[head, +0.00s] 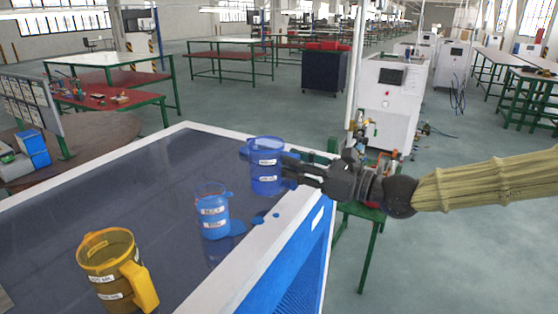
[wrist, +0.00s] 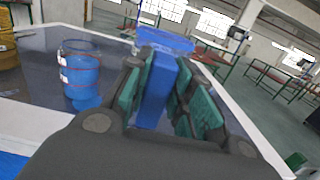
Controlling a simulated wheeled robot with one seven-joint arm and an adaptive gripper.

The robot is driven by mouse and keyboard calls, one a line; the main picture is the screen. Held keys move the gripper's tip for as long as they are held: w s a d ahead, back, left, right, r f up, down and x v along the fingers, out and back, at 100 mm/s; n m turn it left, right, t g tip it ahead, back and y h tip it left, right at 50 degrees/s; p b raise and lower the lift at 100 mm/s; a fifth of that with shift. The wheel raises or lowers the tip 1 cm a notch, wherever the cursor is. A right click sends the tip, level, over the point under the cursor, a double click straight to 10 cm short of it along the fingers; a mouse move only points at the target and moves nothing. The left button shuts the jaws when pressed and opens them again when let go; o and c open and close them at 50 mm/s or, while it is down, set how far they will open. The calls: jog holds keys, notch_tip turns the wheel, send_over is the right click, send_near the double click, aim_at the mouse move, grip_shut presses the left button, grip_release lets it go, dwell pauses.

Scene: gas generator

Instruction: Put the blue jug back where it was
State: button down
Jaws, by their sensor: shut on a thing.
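The blue jug (head: 265,172) is upright at the far right corner of the dark-topped table. It has white labels and a spout pointing left. My gripper (head: 290,168) reaches in from the right and is shut on its handle. In the wrist view the blue handle (wrist: 156,92) stands between my two green-padded fingers, with the jug's rim (wrist: 165,39) behind. I cannot tell whether the jug's base touches the table or hangs just above it.
A smaller blue container (head: 212,212) with a clear upper part stands nearer on the table. A yellow jug (head: 115,268) stands at the front. The table (head: 140,180) has a raised white rim. Its left part is clear.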

jog(key=shift+w+a+f+p, duration=0.55)
jog(key=shift+w+p, duration=0.35)
jog(key=shift+w, duration=0.75)
jog(key=shift+w+a+f+p, duration=0.6)
jog(key=shift+w+p, duration=0.35)
jog(key=shift+w, duration=0.7)
jog(key=shift+w+a+f+p, duration=0.4)
jog(key=shift+w+f+p, duration=0.4)
jog(key=shift+w, duration=0.85)
jog(key=shift+f, duration=0.3)
jog(key=c, duration=1.2)
grip_release()
jog(key=shift+f, duration=0.1)
jog(key=shift+c, duration=0.2)
jog(key=shift+s+d, duration=0.3)
jog(key=shift+d, duration=0.3)
jog(key=b+v, duration=0.3)
jog(key=v, duration=0.7)
jog(key=shift+s+d, duration=0.25)
jog(key=shift+d, duration=0.05)
